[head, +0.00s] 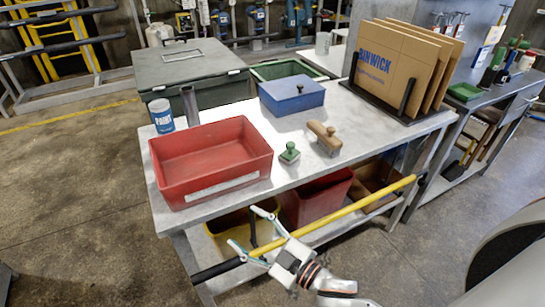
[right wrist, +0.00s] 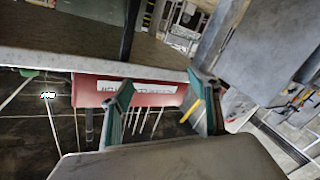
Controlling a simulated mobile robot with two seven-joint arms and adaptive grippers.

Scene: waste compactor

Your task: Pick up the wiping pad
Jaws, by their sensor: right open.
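A small green block with a knob (head: 289,153) and a brown wooden block with a raised handle (head: 325,136) sit on the grey table (head: 345,160). Either could be the wiping pad; I cannot tell which for sure. My right gripper (head: 252,229) is open and empty in front of the table's front edge, below the tabletop and near the yellow bar. It is apart from both blocks. In the right wrist view its two green-padded fingers (right wrist: 163,98) are spread, with nothing between them. My left gripper is not in view.
Cardboard sheets (head: 385,70) stand in a rack behind. A yellow bar (head: 340,214) crosses the front. A red container (right wrist: 150,94) shows in the right wrist view.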

